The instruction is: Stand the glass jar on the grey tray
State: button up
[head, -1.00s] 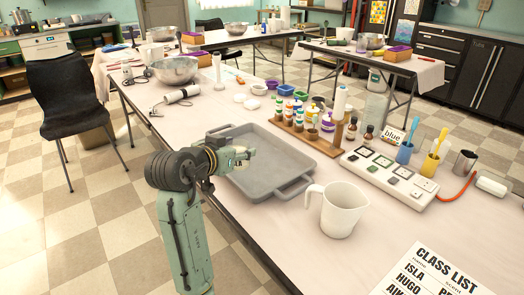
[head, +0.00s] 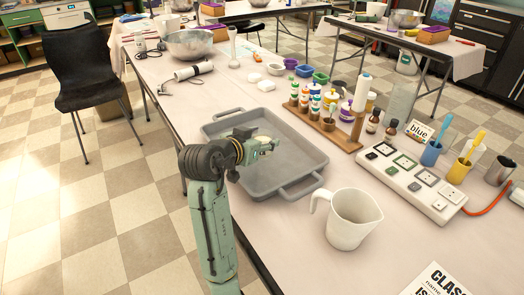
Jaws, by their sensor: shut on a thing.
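The grey tray (head: 302,150) lies flat on the near table, a handle at its near end. My gripper (head: 272,146) is over the tray, in front of its middle. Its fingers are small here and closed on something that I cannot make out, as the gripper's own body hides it. A tall clear glass vessel (head: 400,101) stands upright further right, behind the small brown bottles and apart from my gripper. I cannot tell whether it is the glass jar. No other clear glass shows on the tray.
A white pitcher (head: 352,222) stands just right of the tray's near end. A wooden rack (head: 338,136) with several colour bottles is close behind the tray. A power strip (head: 412,183) lies to the right. The table is bare between pitcher and strip.

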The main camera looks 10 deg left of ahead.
aim_at(262, 153)
jog(key=shift+f, duration=2.15)
jog(key=shift+f, duration=0.15)
jog(key=o, duration=1.4)
jog(key=shift+c, duration=0.2)
